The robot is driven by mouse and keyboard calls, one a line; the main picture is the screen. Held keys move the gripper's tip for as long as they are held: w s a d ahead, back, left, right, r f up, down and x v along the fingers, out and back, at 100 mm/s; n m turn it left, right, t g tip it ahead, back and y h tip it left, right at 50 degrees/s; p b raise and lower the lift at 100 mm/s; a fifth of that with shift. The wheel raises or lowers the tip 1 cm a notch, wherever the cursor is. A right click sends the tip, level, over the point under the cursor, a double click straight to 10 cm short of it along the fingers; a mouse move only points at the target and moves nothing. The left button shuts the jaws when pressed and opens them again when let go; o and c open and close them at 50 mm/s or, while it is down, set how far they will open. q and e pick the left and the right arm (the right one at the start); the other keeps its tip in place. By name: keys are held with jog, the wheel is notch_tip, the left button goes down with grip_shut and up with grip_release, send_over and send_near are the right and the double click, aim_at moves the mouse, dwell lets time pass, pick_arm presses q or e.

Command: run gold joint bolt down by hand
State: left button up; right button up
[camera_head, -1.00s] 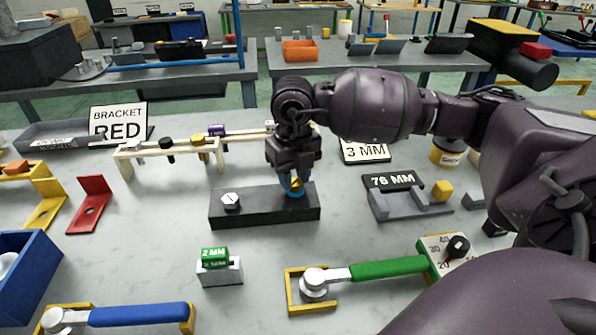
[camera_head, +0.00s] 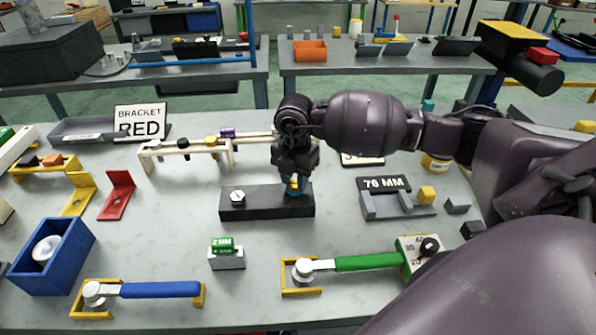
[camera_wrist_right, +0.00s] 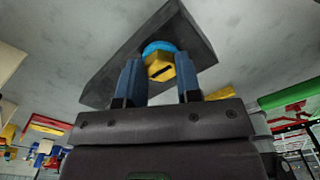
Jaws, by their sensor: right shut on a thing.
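The gold joint bolt (camera_head: 294,181) stands at the right end of a dark block on the bench. In the right wrist view the gold bolt (camera_wrist_right: 160,68) shows a hex head with a dark slot and a blue ring around its base. My right gripper (camera_head: 295,187) points down over it, its blue fingers shut on the bolt head from two sides. The dark block (camera_head: 264,207) also carries a silver bolt (camera_head: 238,196) at its left end. How far the gold bolt's shank sits in the block is hidden. My left gripper is not in view.
A blue-handled wrench (camera_head: 160,290) and a green-handled wrench (camera_head: 365,262) lie in yellow holders in front. A green-topped 2 MM block (camera_head: 226,259) stands before the dark block. A cream rack (camera_head: 190,150) is behind it; a grey 76 MM fixture (camera_head: 390,205) is right.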

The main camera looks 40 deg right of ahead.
jog(key=shift+w+r+m+p, duration=0.1)
jog(key=shift+r+m+p, duration=0.25)
jog(key=shift+r+m, duration=0.2)
jog(key=m+p, duration=0.4)
jog(key=m, duration=0.1)
jog(key=shift+f, duration=0.1)
jog(key=m+p, duration=0.2)
jog(key=m, duration=0.1)
jog(key=shift+f+m+p, duration=0.1)
jog(key=shift+m+p, duration=0.2)
jog(key=shift+m, duration=0.45)
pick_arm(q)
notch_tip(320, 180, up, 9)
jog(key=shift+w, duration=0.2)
pick_arm(e)
jog(key=shift+m, duration=0.5)
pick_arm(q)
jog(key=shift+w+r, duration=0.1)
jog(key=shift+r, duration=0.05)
pick_arm(e)
jog(key=o, duration=0.9)
jog(key=shift+f, duration=0.1)
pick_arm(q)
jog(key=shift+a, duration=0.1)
pick_arm(e)
jog(key=shift+s+f, duration=0.1)
jog(key=shift+s, duration=0.1)
